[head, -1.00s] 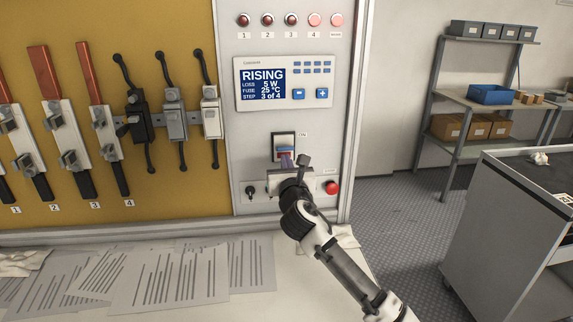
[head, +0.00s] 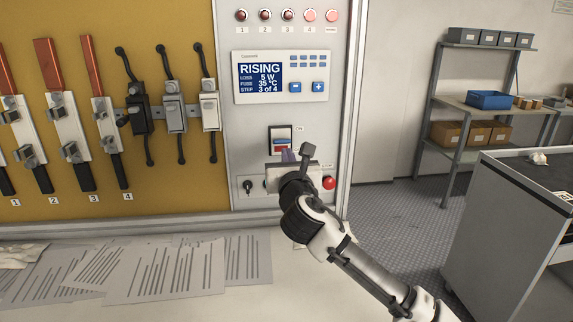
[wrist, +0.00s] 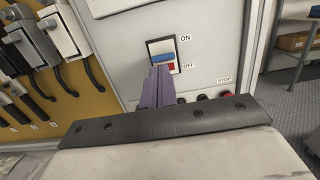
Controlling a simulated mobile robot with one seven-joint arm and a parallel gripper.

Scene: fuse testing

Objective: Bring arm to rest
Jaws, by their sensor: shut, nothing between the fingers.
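My gripper (wrist: 157,85) is shut and empty, its purple fingers side by side in the wrist view. It points at the panel just below and in front of the ON/OFF rocker switch (wrist: 163,55), overlapping its lower edge in the picture; I cannot tell whether they touch. In the head view my arm reaches up from the lower right and hides part of the panel. The display (head: 262,77) reads RISING, 5 W, 35 °C, step 3 of 4.
A red stop button (head: 329,183) and a black knob (head: 248,187) flank my gripper. Papers (head: 165,275) lie on the bench. A grey cart (head: 500,225) stands at right, with open floor between.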

